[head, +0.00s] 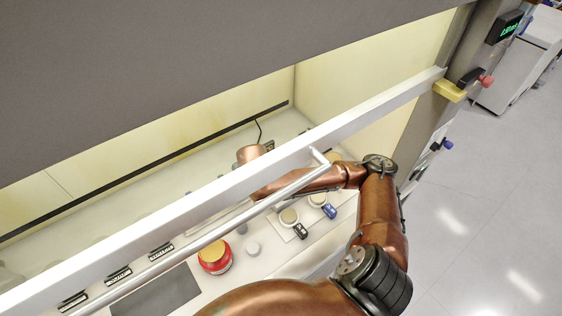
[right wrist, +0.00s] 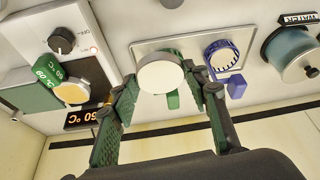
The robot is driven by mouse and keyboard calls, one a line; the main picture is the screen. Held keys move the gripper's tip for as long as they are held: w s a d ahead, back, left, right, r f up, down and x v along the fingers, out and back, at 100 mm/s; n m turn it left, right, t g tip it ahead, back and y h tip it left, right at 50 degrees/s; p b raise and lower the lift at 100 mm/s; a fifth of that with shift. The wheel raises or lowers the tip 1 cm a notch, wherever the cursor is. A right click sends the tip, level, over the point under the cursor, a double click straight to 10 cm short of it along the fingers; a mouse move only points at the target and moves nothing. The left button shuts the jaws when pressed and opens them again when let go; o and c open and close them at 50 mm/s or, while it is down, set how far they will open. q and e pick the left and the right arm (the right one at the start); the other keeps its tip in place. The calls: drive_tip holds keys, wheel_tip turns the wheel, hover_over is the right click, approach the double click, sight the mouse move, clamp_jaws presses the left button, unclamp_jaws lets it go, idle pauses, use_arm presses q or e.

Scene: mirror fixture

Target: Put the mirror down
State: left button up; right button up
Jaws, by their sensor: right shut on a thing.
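The mirror, as far as I can tell, is the round pale disc (right wrist: 158,70) in the right wrist view, with a green part showing just below it. My right gripper (right wrist: 163,82) has a green-padded finger on either side of this disc and is shut on it. The disc appears over a pale rectangular plate (right wrist: 142,44); I cannot tell whether it touches the plate. In the head view my right arm reaches under the slanted bar into the hood, and its fingertips cannot be made out. My left gripper is in neither view.
A toothed blue ring with a tab (right wrist: 222,57) sits right of the disc. A green-tagged round piece (right wrist: 72,92) and a dial (right wrist: 62,40) stand left, a blue-grey container (right wrist: 290,52) right. The hood's white bar (head: 215,187) crosses above my arm. A red-and-yellow button (head: 214,256) is in front.

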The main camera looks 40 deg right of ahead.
drive_tip(key=s+d+r+n+p, duration=0.1)
drive_tip(key=s+d+r+p, duration=0.15)
drive_tip(key=d, duration=0.45)
drive_tip(key=s+d+r+p, duration=0.2)
drive_tip(key=d+r+p, duration=0.15)
drive_tip(key=d, duration=0.25)
drive_tip(key=shift+y, duration=0.3)
drive_tip(key=w+d+f, duration=0.2)
drive_tip(key=w+f, duration=0.1)
drive_tip(key=w+d+f, duration=0.3)
drive_tip(key=w, duration=0.1)
drive_tip(key=w+d+f, duration=0.2)
drive_tip(key=w+f, duration=0.1)
drive_tip(key=w, duration=0.1)
drive_tip(key=shift+d+p, duration=0.3)
drive_tip(key=shift+p, duration=0.1)
drive_tip(key=shift+w+d+f, duration=0.15)
drive_tip(key=shift+w+f, duration=0.05)
drive_tip(key=shift+f, duration=0.15)
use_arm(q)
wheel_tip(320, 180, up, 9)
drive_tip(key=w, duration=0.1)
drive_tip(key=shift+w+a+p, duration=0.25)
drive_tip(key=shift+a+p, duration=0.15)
use_arm(e)
drive_tip(key=shift+w+f, duration=0.1)
drive_tip(key=shift+f, duration=1.55)
drive_tip(key=o, duration=1.2)
drive_tip(key=shift+f, duration=0.1)
